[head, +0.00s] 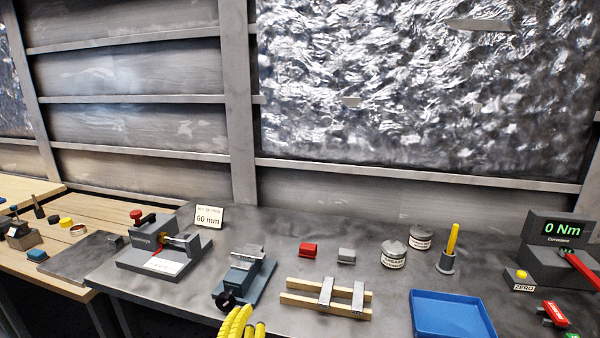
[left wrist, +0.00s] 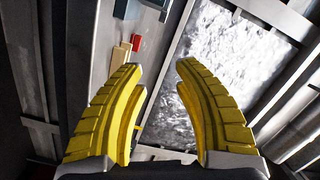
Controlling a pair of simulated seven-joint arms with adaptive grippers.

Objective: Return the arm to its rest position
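My left gripper (head: 251,318) shows at the bottom edge of the head view, only its yellow ribbed fingers in sight, in front of the bench near the small blue-grey vise (head: 245,277). In the left wrist view the same gripper (left wrist: 160,68) has its two yellow fingers spread apart with nothing between them. Past the fingers that view shows part of the bench and the shiny wall panel (left wrist: 222,55). The rest of the left arm is hidden below the head view. My right gripper does not show.
The grey bench holds a black fixture (head: 140,257), wooden rails with two metal bars (head: 300,301), red (head: 308,250) and grey (head: 346,256) blocks, two round tins (head: 394,255), a blue tray (head: 452,318) and a torque display (head: 561,230) reading 0 Nm. Bare bench lies between them.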

